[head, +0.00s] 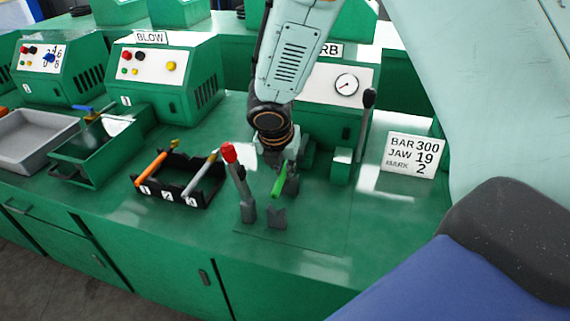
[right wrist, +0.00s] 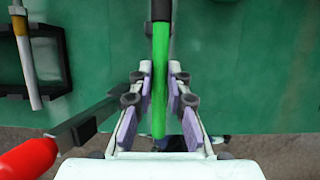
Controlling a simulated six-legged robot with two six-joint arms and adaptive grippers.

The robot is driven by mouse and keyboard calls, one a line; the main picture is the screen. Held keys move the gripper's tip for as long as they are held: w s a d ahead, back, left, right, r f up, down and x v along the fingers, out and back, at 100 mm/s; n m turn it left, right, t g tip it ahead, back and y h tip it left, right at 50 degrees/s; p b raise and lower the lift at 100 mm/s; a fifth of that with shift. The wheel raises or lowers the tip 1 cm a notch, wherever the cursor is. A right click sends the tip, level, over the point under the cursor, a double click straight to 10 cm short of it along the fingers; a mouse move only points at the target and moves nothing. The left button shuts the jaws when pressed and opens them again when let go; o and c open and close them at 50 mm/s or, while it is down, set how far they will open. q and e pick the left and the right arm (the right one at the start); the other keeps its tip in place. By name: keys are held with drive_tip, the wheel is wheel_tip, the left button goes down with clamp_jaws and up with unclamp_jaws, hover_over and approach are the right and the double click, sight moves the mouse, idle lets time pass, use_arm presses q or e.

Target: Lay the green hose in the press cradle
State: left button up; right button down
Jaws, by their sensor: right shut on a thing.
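The green hose (head: 279,184) is held by my right gripper (head: 279,160), whose arm comes down from the top in the head view. In the right wrist view the hose (right wrist: 161,95) runs lengthwise between the purple finger pads of the gripper (right wrist: 160,75). A grey V-notched block (head: 277,218), which looks like part of the press cradle, stands just in front of the hose's near end. The hose is tilted, and its far end is hidden behind the gripper. I cannot tell whether it touches the cradle. My left gripper is out of view.
A red-tipped lever (head: 230,153) stands close left of the hose. A black numbered rack (head: 165,197) holds an orange and a pale hose. A gauge machine (head: 345,85) stands behind. A sign (head: 412,155) reads BAR 300, JAW 19, MARK 2. The bench front right is clear.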

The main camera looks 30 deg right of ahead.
drive_tip(key=shift+w+a+f+b, duration=0.1)
drive_tip(key=shift+a+f+b, duration=0.1)
drive_tip(key=shift+f+b, duration=0.4)
drive_tip(key=shift+w+a+f+b, duration=0.1)
drive_tip(key=shift+a+f+b, duration=0.1)
drive_tip(key=shift+f+b, duration=0.4)
drive_tip(key=shift+s+d+f+b, duration=0.1)
drive_tip(key=shift+d+f+b, duration=0.1)
drive_tip(key=shift+f+b, duration=0.4)
drive_tip(key=shift+s+d+f+b, duration=0.1)
drive_tip(key=shift+d+f+b, duration=0.1)
drive_tip(key=shift+f+b, duration=0.35)
drive_tip(key=shift+w+a+f+b, duration=0.15)
drive_tip(key=shift+f+b, duration=0.2)
drive_tip(key=shift+f, duration=0.2)
drive_tip(key=shift+a+f+b, duration=0.15)
drive_tip(key=shift+f+b, duration=0.15)
drive_tip(key=shift+f, duration=0.2)
drive_tip(key=shift+d, duration=0.2)
drive_tip(key=c, duration=1.7)
unclamp_jaws()
drive_tip(key=shift+c, duration=0.2)
drive_tip(key=o, duration=0.5)
drive_tip(key=shift+a, duration=0.15)
drive_tip(key=shift+o, duration=0.2)
